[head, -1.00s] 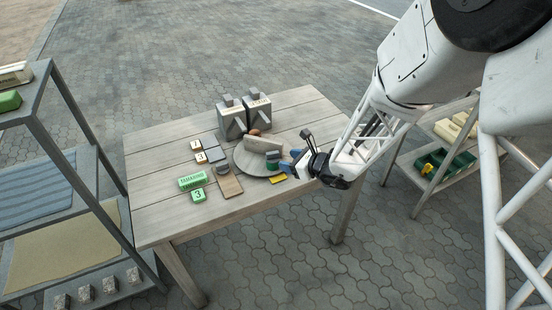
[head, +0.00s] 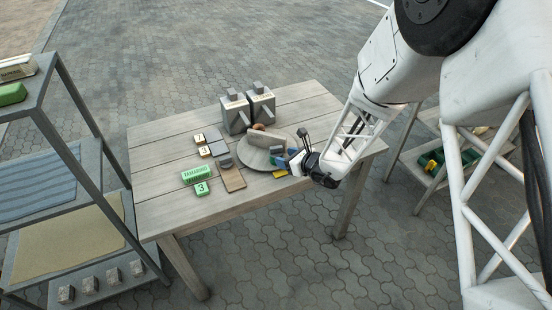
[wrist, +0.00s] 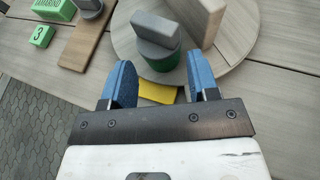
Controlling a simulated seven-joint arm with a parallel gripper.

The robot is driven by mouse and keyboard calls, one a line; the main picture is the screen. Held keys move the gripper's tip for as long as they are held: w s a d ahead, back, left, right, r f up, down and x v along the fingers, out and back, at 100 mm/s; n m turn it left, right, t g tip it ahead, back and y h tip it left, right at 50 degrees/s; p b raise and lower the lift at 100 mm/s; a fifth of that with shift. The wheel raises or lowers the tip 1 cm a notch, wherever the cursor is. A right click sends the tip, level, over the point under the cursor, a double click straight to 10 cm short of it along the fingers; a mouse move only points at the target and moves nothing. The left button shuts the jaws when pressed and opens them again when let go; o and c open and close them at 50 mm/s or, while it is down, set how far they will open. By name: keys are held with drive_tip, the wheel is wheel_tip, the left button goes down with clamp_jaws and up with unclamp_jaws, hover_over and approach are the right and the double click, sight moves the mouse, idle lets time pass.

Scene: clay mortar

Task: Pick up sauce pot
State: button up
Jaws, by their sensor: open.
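A small round pot with a green body and grey top (head: 277,153) stands on a round wooden board (head: 252,160); I take it as the sauce pot. In the wrist view the pot (wrist: 158,45) stands just beyond the fingertips, roughly centred between them. My gripper (head: 290,158) is open, with two blue fingers, low at the right side of the board. In the wrist view my gripper (wrist: 161,75) has nothing between its fingers but a yellow piece (wrist: 157,92) below them. Contact with the pot cannot be seen.
An upright wooden slab (head: 272,137) stands on the board behind the pot. Two grey boxes (head: 236,115) stand farther back. Green labelled blocks (head: 197,175) and a brown board with a grey round piece (head: 232,179) lie left. The table's left front (head: 165,215) is clear.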

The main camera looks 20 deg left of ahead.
sight(276, 154)
drive_tip(key=shift+a+f, duration=0.1)
drive_tip(key=shift+a, duration=0.05)
drive_tip(key=shift+x, duration=2.55)
drive_tip(key=shift+w+f, duration=0.1)
drive_tip(key=shift+c, duration=0.5)
drive_tip(key=c, duration=0.6)
